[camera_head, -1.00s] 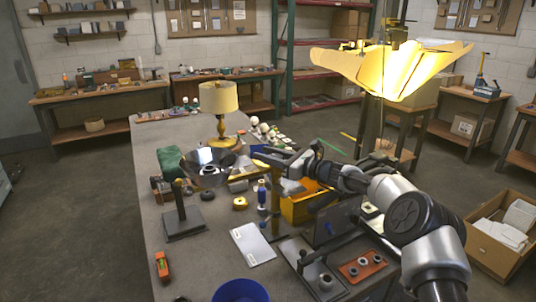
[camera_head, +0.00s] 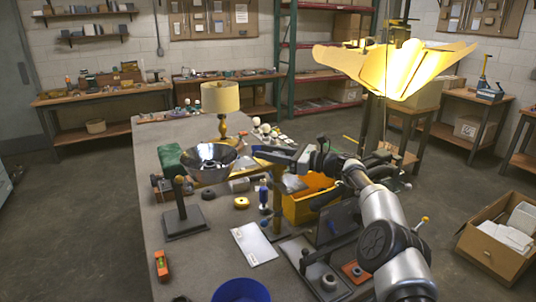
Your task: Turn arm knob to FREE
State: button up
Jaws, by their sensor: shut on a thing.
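My gripper (camera_head: 268,154) reaches in from the right over the long grey bench, close to the right rim of a shiny dark bowl-shaped lamp reflector (camera_head: 209,158). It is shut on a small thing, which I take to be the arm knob. The fingers mostly hide it, and no FREE mark can be read.
A yellow bin (camera_head: 298,208), a blue bottle (camera_head: 263,194), a white sheet (camera_head: 253,244), an orange level (camera_head: 162,265) and a blue bowl (camera_head: 241,291) are on the bench (camera_head: 205,262). A big glowing shade (camera_head: 395,72) hangs at upper right.

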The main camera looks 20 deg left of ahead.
jog(key=shift+r, duration=0.1)
jog(key=o, duration=1.1)
jog(key=d+b, duration=0.1)
jog(key=d, duration=1.1)
jog(key=shift+s, duration=0.1)
